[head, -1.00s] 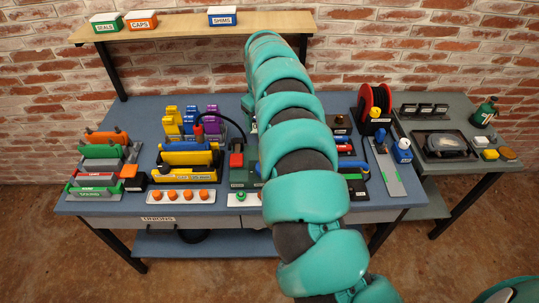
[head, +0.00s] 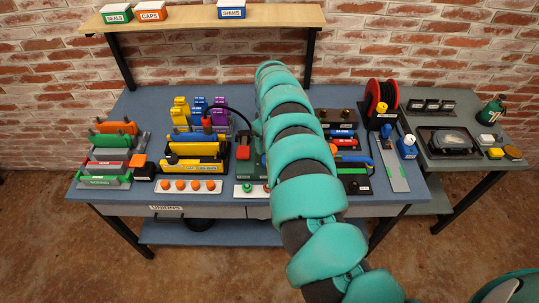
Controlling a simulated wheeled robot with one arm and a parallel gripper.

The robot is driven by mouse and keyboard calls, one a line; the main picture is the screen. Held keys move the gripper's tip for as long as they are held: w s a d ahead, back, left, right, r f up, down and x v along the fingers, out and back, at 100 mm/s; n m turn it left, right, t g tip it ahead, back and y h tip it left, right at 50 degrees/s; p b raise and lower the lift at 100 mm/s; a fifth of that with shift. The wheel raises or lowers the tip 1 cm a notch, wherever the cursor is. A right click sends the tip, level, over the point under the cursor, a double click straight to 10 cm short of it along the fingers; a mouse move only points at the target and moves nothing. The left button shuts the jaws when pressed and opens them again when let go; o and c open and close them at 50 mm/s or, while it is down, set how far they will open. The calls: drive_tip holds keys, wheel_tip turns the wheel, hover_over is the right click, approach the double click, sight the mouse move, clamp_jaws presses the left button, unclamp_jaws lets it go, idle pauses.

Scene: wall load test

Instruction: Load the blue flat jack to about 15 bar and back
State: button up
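A blue slab edge (head: 181,138), possibly the blue flat jack, shows in the middle rack behind yellow slabs (head: 196,149); most of it is hidden. A red-topped fitting (head: 207,124) stands by this rack, and a black hose (head: 234,109) arches from it to the right. A dark green unit with a red block (head: 243,152) stands beside the rack, partly behind my arm. A green knob (head: 247,188) sits on a white strip in front. No pressure reading is visible. My teal arm reaches over the bench; my gripper is hidden beyond it.
The left rack holds an orange slab (head: 116,127) and green slabs. Orange knobs (head: 187,184) line the front. A red reel (head: 381,103) and blue bottle (head: 407,147) stand right of my arm. A shelf (head: 190,17) with labelled boxes runs behind. A grey side table (head: 450,170) adjoins.

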wheel_tip(320, 180, down, 7)
drive_tip(key=shift+d+r, duration=0.1)
drive_tip(key=shift+d, duration=0.05)
drive_tip(key=shift+f, duration=1.05)
drive_tip(key=c, duration=1)
